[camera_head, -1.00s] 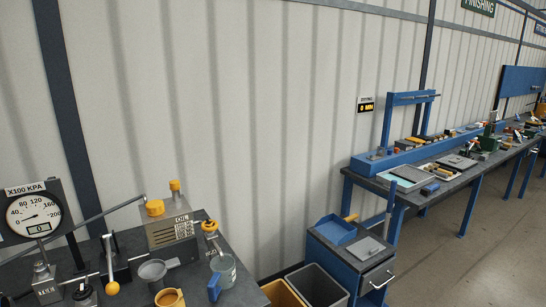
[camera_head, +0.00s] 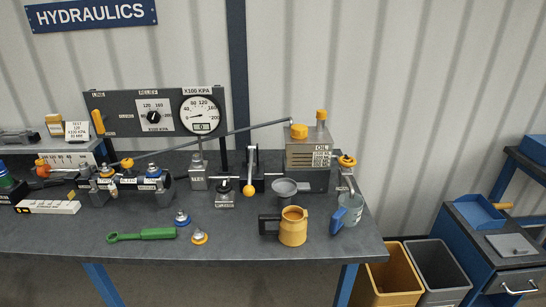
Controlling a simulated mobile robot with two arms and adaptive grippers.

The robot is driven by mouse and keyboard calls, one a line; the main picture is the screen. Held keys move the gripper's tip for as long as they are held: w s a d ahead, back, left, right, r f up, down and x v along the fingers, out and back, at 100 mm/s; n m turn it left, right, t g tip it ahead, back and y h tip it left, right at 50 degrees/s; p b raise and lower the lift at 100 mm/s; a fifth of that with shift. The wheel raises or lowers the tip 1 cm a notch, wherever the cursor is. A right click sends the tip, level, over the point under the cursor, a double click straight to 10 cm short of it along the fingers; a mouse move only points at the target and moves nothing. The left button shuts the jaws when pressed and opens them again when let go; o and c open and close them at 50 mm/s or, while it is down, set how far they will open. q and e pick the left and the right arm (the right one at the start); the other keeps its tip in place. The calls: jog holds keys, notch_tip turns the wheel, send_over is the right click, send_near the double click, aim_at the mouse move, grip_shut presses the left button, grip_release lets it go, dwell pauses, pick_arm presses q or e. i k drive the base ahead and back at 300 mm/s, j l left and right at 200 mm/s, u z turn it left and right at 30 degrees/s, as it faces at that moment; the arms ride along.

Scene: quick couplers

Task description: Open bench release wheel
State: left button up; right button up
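An orange hand wheel (camera_head: 347,161) sits at the right side of the metal oil tank (camera_head: 306,153), above a blue-grey cup. It may be the release wheel, but I cannot read a label confirming this. An orange round cap (camera_head: 299,131) and another orange cap (camera_head: 321,114) are on top of the tank. A lever with a yellow ball (camera_head: 248,191) stands left of the tank. Whether the wheel is open or closed cannot be told. Neither of my grippers is in view.
The dark bench (camera_head: 250,248) also holds a gauge panel (camera_head: 155,113), a yellow jug (camera_head: 293,226), a grey funnel (camera_head: 284,190), a blue-handled cup (camera_head: 347,212), a green tool (camera_head: 142,235) and small couplers. Bins (camera_head: 397,275) and a blue cart (camera_head: 490,240) stand right.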

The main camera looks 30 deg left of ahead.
aim_at(226, 187)
jog(key=u, duration=1.25)
jog(key=i+l, duration=0.5)
jog(key=l, duration=0.15)
